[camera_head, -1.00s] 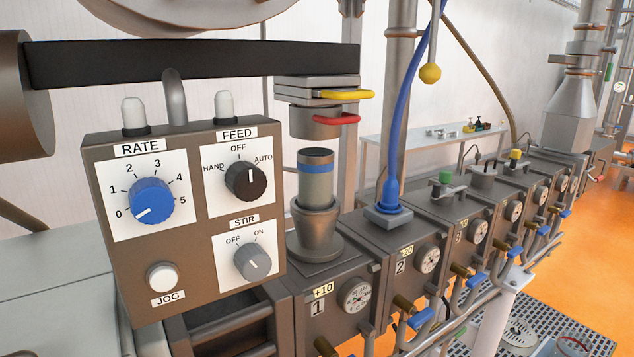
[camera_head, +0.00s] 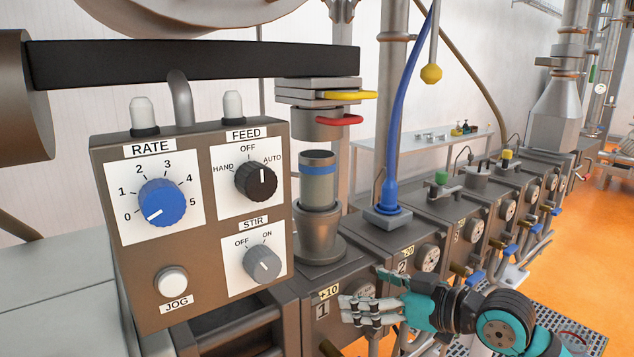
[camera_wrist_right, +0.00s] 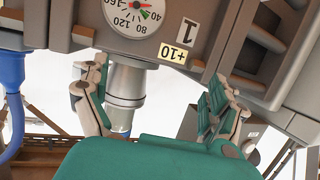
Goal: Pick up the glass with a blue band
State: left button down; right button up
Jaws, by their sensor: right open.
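The glass with a blue band (camera_head: 318,188) stands upright in the grey flared port (camera_head: 319,226) on top of block 1, in the head view. Its lower end is hidden inside the port. My right gripper (camera_head: 362,297) is open and empty, in front of block 1, lower and to the right of the glass, and apart from it. In the right wrist view, which looks upside down, my open fingers (camera_wrist_right: 155,103) frame a grey cylinder (camera_wrist_right: 128,84) beyond them. My green gripper body hides part of that view. My left gripper is not in view.
A control box (camera_head: 203,225) with knobs stands left of the glass. A grey fitting with red (camera_head: 339,119) and yellow handles hangs just above it. A blue hose (camera_head: 391,180) rises at the right. Gauges and valves line the block fronts.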

jog(key=t+y, duration=0.2)
send_near(333, 176)
jog(key=p+x, duration=0.5)
jog(key=x, duration=0.2)
jog(key=shift+w+a, duration=0.2)
jog(key=shift+w+a+f, duration=0.1)
jog(key=shift+w+a, duration=0.2)
jog(key=shift+a, duration=0.05)
jog(key=shift+w+a+p, duration=0.15)
jog(key=shift+a+p, duration=0.2)
jog(key=shift+p, duration=0.25)
jog(key=p+x, duration=0.2)
jog(key=x, duration=0.1)
jog(key=shift+a, duration=0.3)
jog(key=shift+w+a+f, duration=0.15)
jog(key=shift+w+a, duration=0.15)
jog(key=shift+a, duration=0.1)
jog(key=shift+d, duration=0.15)
jog(key=shift+c, duration=0.8)
jog(key=c, duration=1.1)
jog(key=shift+c, duration=0.8)
